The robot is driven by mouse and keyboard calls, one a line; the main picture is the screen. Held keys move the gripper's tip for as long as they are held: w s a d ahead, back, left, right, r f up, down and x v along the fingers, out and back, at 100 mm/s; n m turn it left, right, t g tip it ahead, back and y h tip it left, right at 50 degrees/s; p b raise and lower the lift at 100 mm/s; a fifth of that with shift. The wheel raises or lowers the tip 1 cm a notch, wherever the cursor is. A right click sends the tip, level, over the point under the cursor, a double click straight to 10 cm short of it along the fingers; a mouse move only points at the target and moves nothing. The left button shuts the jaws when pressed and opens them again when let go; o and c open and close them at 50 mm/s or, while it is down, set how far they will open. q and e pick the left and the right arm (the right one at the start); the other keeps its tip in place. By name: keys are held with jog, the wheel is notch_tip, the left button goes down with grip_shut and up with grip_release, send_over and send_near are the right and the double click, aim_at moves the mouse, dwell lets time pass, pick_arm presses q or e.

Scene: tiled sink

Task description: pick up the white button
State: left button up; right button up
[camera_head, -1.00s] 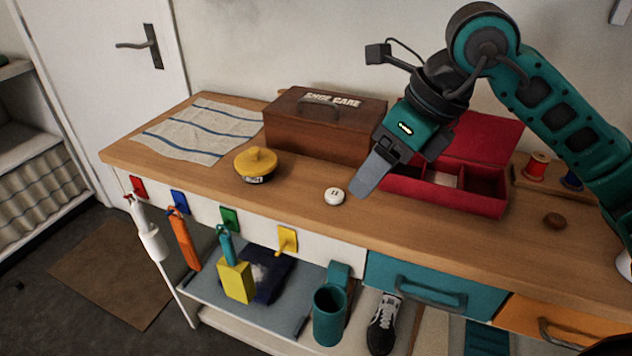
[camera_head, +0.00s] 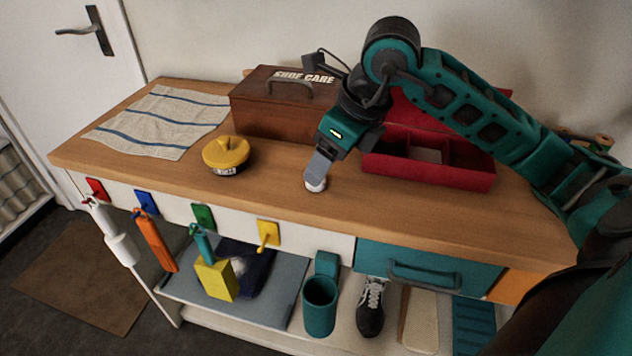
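The white button (camera_head: 316,186) lies on the wooden bench top, in front of the shoe care box. My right gripper (camera_head: 317,174) comes in from the right and points down at the button. Its fingertips are at the button and cover its upper part. From this angle I cannot tell whether the fingers are apart or closed, or whether they touch the button. My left gripper is not in view.
A brown shoe care box (camera_head: 268,117) stands behind the button. A red open box (camera_head: 428,171) is to the right, a yellow-lidded tin (camera_head: 226,152) to the left. A striped cloth (camera_head: 160,122) lies at the far left. The bench front edge is clear.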

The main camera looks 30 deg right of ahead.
jog(key=x, duration=0.4)
jog(key=shift+w+a, duration=0.1)
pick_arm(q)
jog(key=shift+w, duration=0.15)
pick_arm(e)
jog(key=shift+c, duration=0.5)
jog(key=c, duration=1)
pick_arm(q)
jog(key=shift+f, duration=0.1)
pick_arm(e)
jog(key=shift+r, duration=0.15)
pick_arm(q)
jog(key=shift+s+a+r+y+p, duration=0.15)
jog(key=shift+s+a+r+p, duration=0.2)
jog(key=shift+p, duration=0.6)
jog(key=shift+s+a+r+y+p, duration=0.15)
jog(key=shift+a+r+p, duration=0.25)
jog(key=shift+p, duration=0.5)
pick_arm(e)
notch_tip(320, 180, up, 20)
